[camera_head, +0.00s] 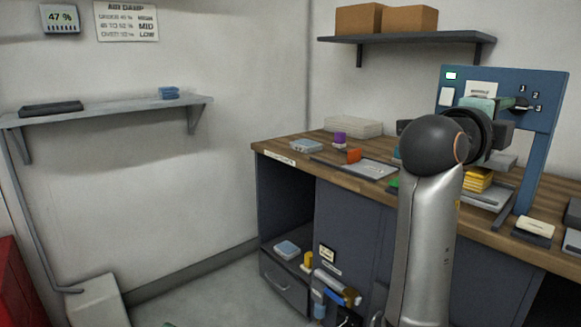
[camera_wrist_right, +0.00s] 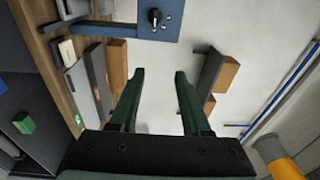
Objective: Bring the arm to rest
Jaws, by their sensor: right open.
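My right arm rises from the bottom of the head view, in front of the wooden bench. Its gripper (camera_head: 508,104) is up beside the blue panel, partly hidden behind my own wrist. In the right wrist view the two green fingers (camera_wrist_right: 159,72) stand wide apart with nothing between them. The blue panel (camera_head: 546,135) has a lit green lamp and a black knob (camera_wrist_right: 154,16) with marks 1, 2 and 3. I cannot tell whether the fingers touch the panel in the head view. My left gripper does not show.
The bench (camera_head: 300,157) carries a grey tray (camera_head: 369,169), an orange block (camera_head: 354,155), a purple block (camera_head: 340,137) and yellow pieces (camera_head: 478,180). A shelf (camera_head: 411,38) with two cardboard boxes is above. A wall shelf (camera_head: 110,110) is at left. The floor in front is partly clear.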

